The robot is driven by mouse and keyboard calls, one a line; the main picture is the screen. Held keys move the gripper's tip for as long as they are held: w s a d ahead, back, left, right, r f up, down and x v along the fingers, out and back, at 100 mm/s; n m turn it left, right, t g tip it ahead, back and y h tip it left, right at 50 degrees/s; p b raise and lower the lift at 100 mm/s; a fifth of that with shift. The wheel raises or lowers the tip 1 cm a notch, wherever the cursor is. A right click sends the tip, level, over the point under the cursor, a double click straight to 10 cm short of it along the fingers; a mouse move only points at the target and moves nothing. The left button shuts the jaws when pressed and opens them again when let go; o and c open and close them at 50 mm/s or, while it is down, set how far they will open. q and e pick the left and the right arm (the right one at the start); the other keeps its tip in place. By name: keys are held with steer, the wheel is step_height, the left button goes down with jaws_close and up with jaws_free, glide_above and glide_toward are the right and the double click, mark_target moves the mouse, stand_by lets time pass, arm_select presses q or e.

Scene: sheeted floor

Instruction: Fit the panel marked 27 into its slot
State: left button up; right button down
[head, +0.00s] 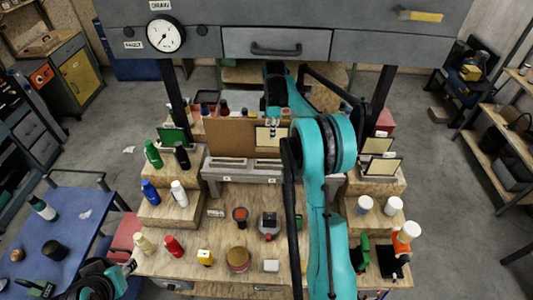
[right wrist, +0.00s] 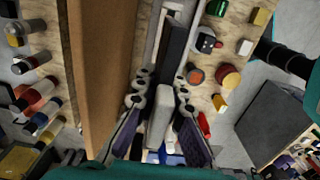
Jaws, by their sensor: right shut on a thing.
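A pale dark-edged panel (head: 268,137) stands upright in front of the brown board, just behind the slotted grey rack (head: 212,170). My right gripper (head: 272,123) is shut on this panel from above. In the right wrist view, the fingers of my right gripper (right wrist: 158,112) close on a pale grey block, with a dark narrow edge beyond. No number 27 is legible. Other pale panels (head: 381,166) lean on the right wooden step, and another panel (head: 173,137) stands at the left. My left arm shows at the lower left; its jaw state is unclear.
The brown board (head: 230,136) stands close behind the rack. Bottles (head: 152,153) stand on the left steps, and white-capped items (head: 393,205) on the right. Small items, including a round brown tin (head: 238,259), sit on the wooden table in front. My right arm covers the rack's right part.

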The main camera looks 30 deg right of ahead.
mark_target(274, 147)
steer(key=f, duration=0.5)
steer(key=shift+s+f+p, duration=0.3)
steer(key=shift+f+p, duration=0.05)
steer(key=shift+p, duration=0.05)
steer(key=shift+s+a+f, duration=0.1)
steer(key=shift+s+f, duration=0.05)
steer(key=shift+f, duration=0.35)
steer(key=shift+s+a+f, duration=0.1)
steer(key=shift+f, duration=0.4)
steer(key=shift+s+f, duration=0.2)
steer(key=shift+f, duration=0.05)
steer(key=shift+d+f, duration=0.15)
steer(key=c, duration=2)
jaws_free()
steer(key=shift+w+d+f, duration=0.1)
steer(key=shift+w, duration=0.05)
steer(key=o, duration=0.4)
steer(key=shift+w, duration=0.15)
steer(key=shift+w+a, duration=0.1)
steer(key=shift+a, duration=0.1)
steer(key=shift+r, duration=0.2)
steer(key=shift+d+r, duration=0.15)
steer(key=shift+r, duration=0.2)
arm_select(q)
steer(key=shift+s+r+b, duration=0.15)
steer(key=shift+s+b, duration=0.3)
arm_select(e)
step_height(274, 147, up, 11)
steer(key=shift+r, duration=0.1)
